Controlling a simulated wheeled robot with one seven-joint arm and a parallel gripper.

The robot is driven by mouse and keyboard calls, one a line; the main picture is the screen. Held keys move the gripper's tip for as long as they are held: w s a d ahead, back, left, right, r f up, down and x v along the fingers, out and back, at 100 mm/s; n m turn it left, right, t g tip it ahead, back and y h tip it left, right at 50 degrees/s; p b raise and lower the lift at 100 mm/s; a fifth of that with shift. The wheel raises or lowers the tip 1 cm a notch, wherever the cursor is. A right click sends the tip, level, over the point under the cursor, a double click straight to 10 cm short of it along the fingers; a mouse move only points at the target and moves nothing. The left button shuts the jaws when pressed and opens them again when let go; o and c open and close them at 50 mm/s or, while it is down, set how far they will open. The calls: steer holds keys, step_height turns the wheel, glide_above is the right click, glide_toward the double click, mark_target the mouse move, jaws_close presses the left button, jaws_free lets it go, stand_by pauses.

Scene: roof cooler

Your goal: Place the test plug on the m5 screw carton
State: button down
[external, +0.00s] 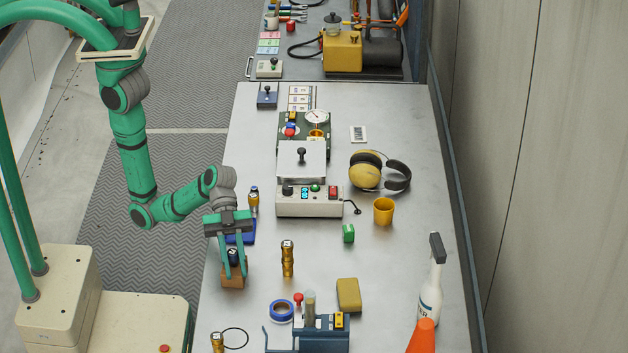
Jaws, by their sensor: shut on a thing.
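My gripper (234,264) points down at the left side of the grey table. Its green fingers are shut on a small dark piece, which looks like the test plug (233,257). A small brown carton (232,281), which looks like the m5 screw carton, stands on the table directly below the fingers. The plug appears at or just above the carton's top; I cannot tell whether they touch. The fingers partly hide the plug and the carton's top, and any lettering is too small to read.
A brass cylinder stack (287,259) stands to the right of the carton. A blue pad (246,238) and a small bottle (254,199) are behind my gripper. Blue tape (281,311) and a blue fixture (318,334) stand in front. The table's left edge is close.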

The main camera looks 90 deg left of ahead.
mark_target(232, 251)
steer(key=shift+f, duration=0.15)
steer(key=c, duration=1.5)
jaws_free()
steer(key=shift+a+r, duration=0.2)
steer(key=shift+r, duration=0.05)
steer(key=v, duration=0.7)
steer(key=shift+s, duration=0.1)
